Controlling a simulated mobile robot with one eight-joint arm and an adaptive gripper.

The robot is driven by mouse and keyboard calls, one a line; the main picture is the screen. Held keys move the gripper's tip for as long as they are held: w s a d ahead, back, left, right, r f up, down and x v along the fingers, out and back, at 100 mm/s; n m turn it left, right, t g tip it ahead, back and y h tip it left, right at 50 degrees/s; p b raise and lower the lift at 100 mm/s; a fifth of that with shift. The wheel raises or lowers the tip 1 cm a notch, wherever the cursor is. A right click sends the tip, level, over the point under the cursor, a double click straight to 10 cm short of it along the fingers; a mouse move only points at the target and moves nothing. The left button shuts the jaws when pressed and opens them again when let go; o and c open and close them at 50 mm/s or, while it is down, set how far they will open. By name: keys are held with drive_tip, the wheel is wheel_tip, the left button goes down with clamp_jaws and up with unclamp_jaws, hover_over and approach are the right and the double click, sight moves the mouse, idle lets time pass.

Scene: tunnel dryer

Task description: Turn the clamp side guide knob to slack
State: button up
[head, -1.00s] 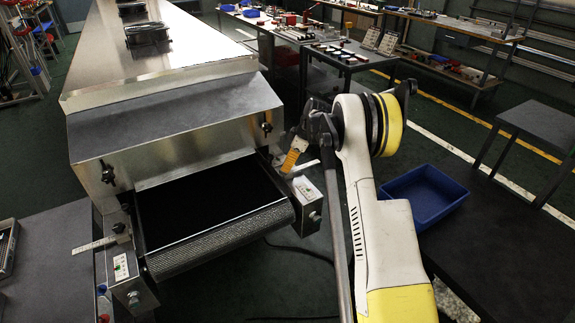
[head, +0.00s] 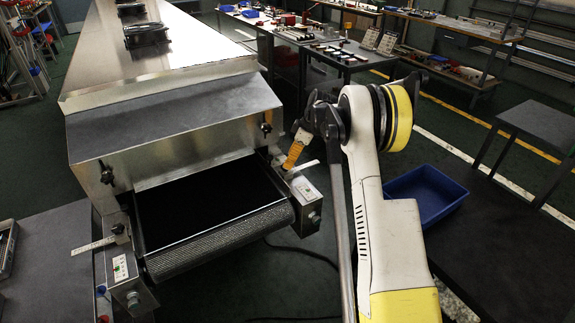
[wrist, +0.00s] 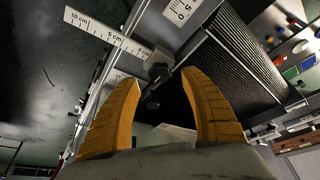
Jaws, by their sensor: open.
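In the wrist view a small black knob (wrist: 157,72) sits at the end of a white centimetre scale (wrist: 107,34), beside the belt. My gripper (wrist: 162,76) is open, with its two orange fingers on either side of the knob in this view. Whether they touch it, or how deep it lies between them, I cannot tell. In the head view my gripper (head: 290,160) is at the right side of the dryer's belt end, by the right-hand scale (head: 302,169). The knob there is hidden behind the gripper. A matching left-hand scale (head: 93,246) has a dark knob (head: 118,229).
The dark belt (head: 205,208) runs out from under the steel hood (head: 180,145), which carries two black knobs (head: 107,172) (head: 266,129). Control boxes (head: 308,197) (head: 123,268) flank the belt. A blue bin (head: 425,192) lies right of my arm.

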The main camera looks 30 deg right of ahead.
drive_tip(key=v, duration=0.8)
drive_tip(key=shift+d+r, duration=0.15)
drive_tip(key=shift+r, duration=0.05)
drive_tip(key=shift+s, duration=0.1)
drive_tip(key=s+a+r+m+t+h, duration=0.15)
drive_tip(key=s+a+r+m, duration=0.35)
drive_tip(key=s+a+r, duration=1.1)
drive_tip(key=s+a+f+m+t+h, duration=0.1)
drive_tip(key=s+a+f+m, duration=0.1)
drive_tip(key=s, duration=0.7)
drive_tip(key=s+a+f+m+t, duration=0.1)
drive_tip(key=s+a+f+m, duration=0.1)
drive_tip(key=s+a+f, duration=0.2)
drive_tip(key=s+a, duration=0.3)
drive_tip(key=s, duration=0.3)
drive_tip(key=shift+s+m+t+h, duration=0.3)
drive_tip(key=shift+t+h, duration=0.05)
